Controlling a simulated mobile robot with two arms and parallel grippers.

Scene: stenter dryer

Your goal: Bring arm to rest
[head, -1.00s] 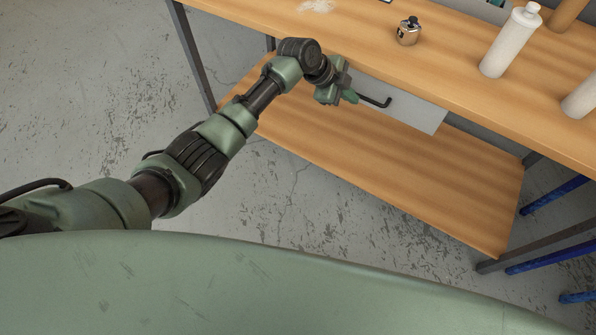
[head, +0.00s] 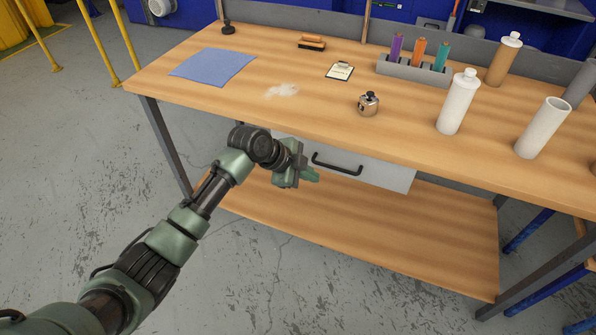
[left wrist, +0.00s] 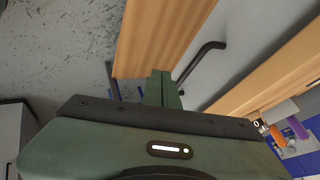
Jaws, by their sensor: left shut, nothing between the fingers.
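My left arm comes in from the lower left in the head view, and its gripper (head: 308,175) is in front of the workbench, below the tabletop's front edge. The green fingers are shut with nothing between them; they also show closed in the left wrist view (left wrist: 162,84). A drawer (head: 385,175) with a black handle (head: 337,164) is just right of the gripper. The fingers appear apart from the handle, which also shows to the right of them in the left wrist view (left wrist: 203,60). My right gripper is out of view.
The wooden workbench (head: 215,110) holds a blue cloth (head: 213,65), a pale powder patch (head: 282,90), a small metal pot (head: 368,105), a clipboard (head: 340,71), a rack (head: 412,71) of coloured tubes, and several bottles. A lower shelf (head: 400,235) lies beneath.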

